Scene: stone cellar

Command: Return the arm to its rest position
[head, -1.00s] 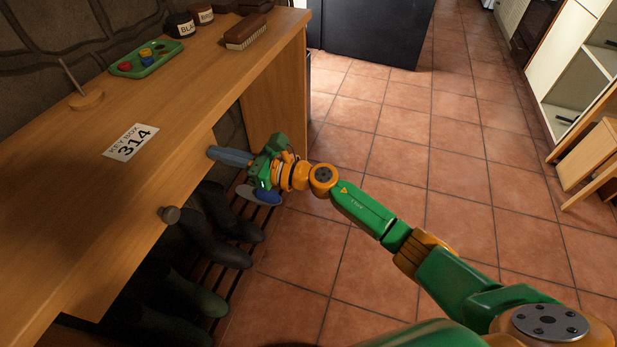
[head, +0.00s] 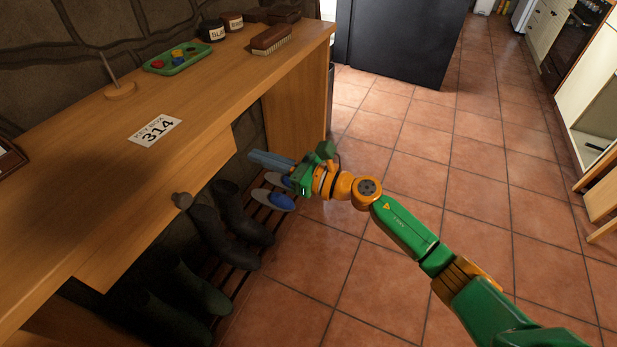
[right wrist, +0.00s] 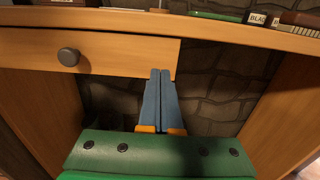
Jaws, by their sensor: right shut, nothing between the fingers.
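My right gripper (head: 268,160) is in front of the wooden bench, near its right end and just below the level of the top. Its blue-grey fingers lie together with nothing between them. The green and orange right arm (head: 404,226) reaches in from the lower right over the tiled floor. My left gripper does not show.
The bench top (head: 85,165) holds a 314 card (head: 155,132), a green tray (head: 177,58), jars and a brush (head: 271,40). The drawer knob (head: 182,200) sticks out. The tiled floor (head: 480,170) at right is open.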

